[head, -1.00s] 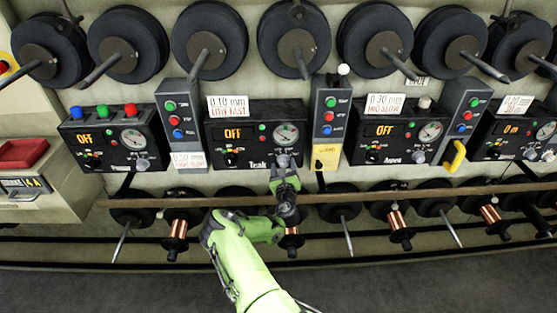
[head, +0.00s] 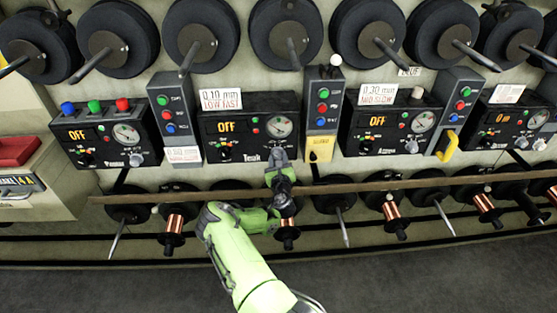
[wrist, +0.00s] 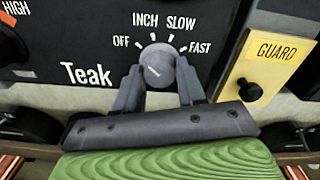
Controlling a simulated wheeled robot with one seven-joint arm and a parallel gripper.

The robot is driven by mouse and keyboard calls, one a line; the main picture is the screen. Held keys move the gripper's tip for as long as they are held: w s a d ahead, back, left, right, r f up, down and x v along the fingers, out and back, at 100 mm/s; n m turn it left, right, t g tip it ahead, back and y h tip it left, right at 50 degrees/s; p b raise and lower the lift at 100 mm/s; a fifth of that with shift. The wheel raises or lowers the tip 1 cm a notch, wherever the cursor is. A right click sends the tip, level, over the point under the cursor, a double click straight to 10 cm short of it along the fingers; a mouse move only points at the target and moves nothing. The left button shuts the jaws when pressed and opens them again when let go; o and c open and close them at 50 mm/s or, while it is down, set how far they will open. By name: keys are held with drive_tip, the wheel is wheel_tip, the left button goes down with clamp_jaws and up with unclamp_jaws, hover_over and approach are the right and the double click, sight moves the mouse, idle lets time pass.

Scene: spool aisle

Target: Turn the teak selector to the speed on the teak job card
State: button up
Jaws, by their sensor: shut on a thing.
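The teak selector is a round grey knob (wrist: 156,66) on the black Teak panel (wrist: 60,52), with OFF, INCH, SLOW and FAST marked around it. Its pale pointer line slants toward the upper left, on the OFF side. My gripper (wrist: 158,84) has one finger on each side of the knob and is shut on it. In the head view my gripper (head: 279,160) covers the knob's lower part. The Teak display (head: 227,126) reads OFF. The white job card (head: 222,99) above the panel reads 0.10 mm, LOW FAST.
A yellow GUARD tag (wrist: 277,60) with a black knob hangs right of the selector. A grey button box (head: 323,105) stands between the Teak panel and its right neighbour (head: 385,130). A long rail (head: 400,185) and copper spools (head: 391,205) lie below.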

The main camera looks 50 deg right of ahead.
drive_tip(key=m+b, duration=0.1)
drive_tip(key=m, duration=0.3)
drive_tip(key=shift+m, duration=0.4)
drive_tip(key=m+b, duration=0.1)
drive_tip(key=m, duration=0.4)
drive_tip(key=m+b, duration=0.2)
drive_tip(key=m, duration=0.3)
drive_tip(key=shift+m+b, duration=0.35)
drive_tip(key=shift+m, duration=0.05)
drive_tip(key=shift+m+b, duration=0.85)
drive_tip(key=shift+m, duration=1.45)
drive_tip(key=o, duration=1.1)
drive_tip(key=shift+c, duration=0.2)
